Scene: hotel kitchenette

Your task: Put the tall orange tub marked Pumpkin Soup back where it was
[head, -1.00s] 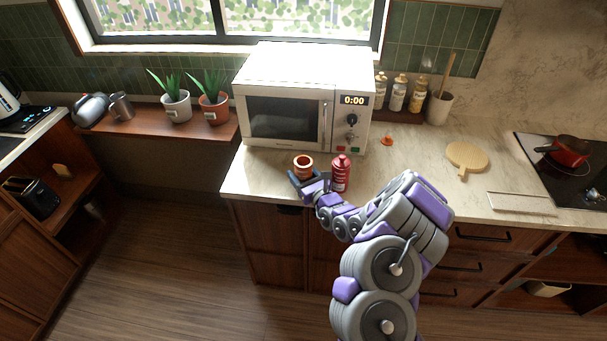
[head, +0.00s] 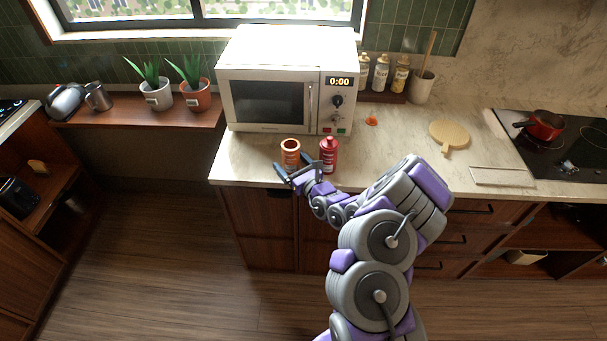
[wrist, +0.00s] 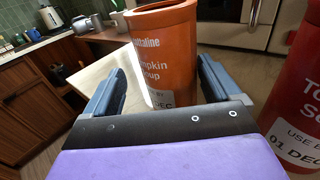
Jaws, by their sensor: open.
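The tall orange Pumpkin Soup tub (head: 290,155) stands upright on the counter in front of the microwave, with its top looking open. In the wrist view the tub (wrist: 165,50) shows its label, partly cut off at the top. My gripper (head: 296,168) is open at the near side of the tub. In the wrist view the fingers of my gripper (wrist: 163,80) are spread to either side of the tub's lower part, with gaps visible. How far the tub sits between them is hard to tell.
A red bottle-like tub (head: 329,155) stands close to the right of the orange tub; it also shows in the wrist view (wrist: 300,120). The microwave (head: 285,85) is behind. A small orange object (head: 371,121) and a round board (head: 449,135) lie to the right. The counter's front edge is close.

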